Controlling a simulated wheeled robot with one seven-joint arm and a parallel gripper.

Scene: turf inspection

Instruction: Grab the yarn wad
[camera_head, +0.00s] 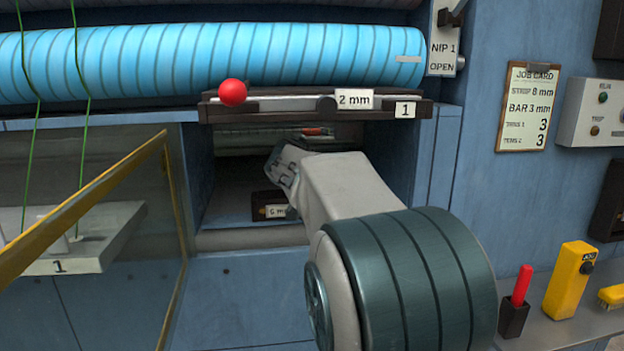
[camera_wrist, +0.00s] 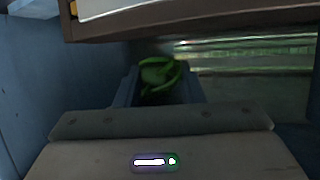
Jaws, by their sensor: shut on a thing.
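The yarn wad (camera_wrist: 161,73) is a small tangle of green strands in the wrist view, at the upper middle. My gripper (camera_wrist: 157,86) is shut on it, with a dark finger on either side. The lower part of the wad is hard to make out in the shade. In the head view my arm reaches into a recess below the blue roller, and its wrist is inside the opening. My fingertips and the wad are hidden there.
A dark ledge (camera_head: 310,110) with a red ball (camera_head: 232,92) runs above the recess. A dark block with a label (camera_head: 276,211) stands inside it. A yellow-framed clear panel (camera_head: 95,200) is at the left. A yellow device (camera_head: 569,280) stands on the right shelf.

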